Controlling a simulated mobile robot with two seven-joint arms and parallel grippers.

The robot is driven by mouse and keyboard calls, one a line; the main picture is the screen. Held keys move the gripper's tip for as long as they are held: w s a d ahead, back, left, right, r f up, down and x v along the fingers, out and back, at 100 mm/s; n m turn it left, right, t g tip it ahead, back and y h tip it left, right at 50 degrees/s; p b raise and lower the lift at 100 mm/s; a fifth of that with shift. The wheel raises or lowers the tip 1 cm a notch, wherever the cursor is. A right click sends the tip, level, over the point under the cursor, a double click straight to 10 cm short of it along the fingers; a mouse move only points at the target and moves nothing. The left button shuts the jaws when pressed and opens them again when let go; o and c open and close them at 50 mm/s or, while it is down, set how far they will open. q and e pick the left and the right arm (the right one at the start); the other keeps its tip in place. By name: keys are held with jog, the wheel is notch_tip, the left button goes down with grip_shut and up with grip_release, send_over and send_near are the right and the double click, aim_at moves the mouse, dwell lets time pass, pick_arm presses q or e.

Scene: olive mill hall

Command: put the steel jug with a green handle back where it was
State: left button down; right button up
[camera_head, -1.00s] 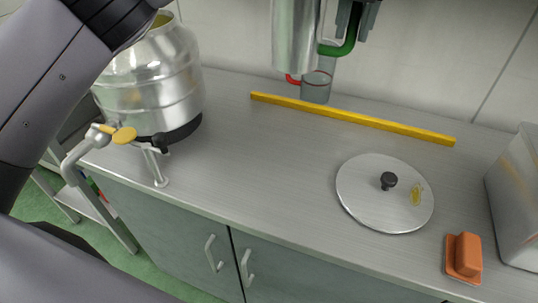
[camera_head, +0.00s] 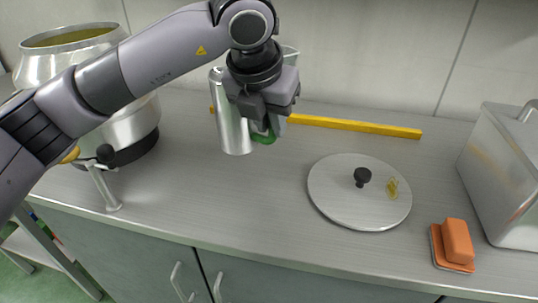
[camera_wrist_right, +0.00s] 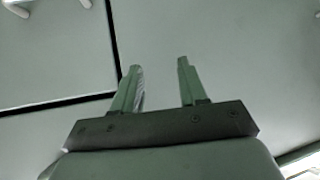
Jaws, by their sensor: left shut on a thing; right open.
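The steel jug (camera_head: 234,128) hangs upright in my left gripper (camera_head: 266,120) in the head view, with its green handle (camera_head: 264,137) at the jaws. The jaws are shut on the jug at the handle side; the gripper hides most of the handle and part of the jug's rim. The jug is over the back part of the steel counter (camera_head: 210,195), in front of the yellow bar (camera_head: 355,125). I cannot tell whether its base touches the counter. My right gripper (camera_wrist_right: 158,80) is open and empty in the right wrist view, in front of grey-green cabinet doors.
A large steel vessel with a tap (camera_head: 137,112) stands at left. A round lid with a black knob (camera_head: 345,205) lies right of the jug.

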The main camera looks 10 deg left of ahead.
pick_arm(q)
notch_tip(320, 180, down, 7)
jog(key=shift+f, duration=0.1)
dwell(0.3)
jog(key=shift+f, duration=0.1)
jog(key=c, duration=1)
grip_release()
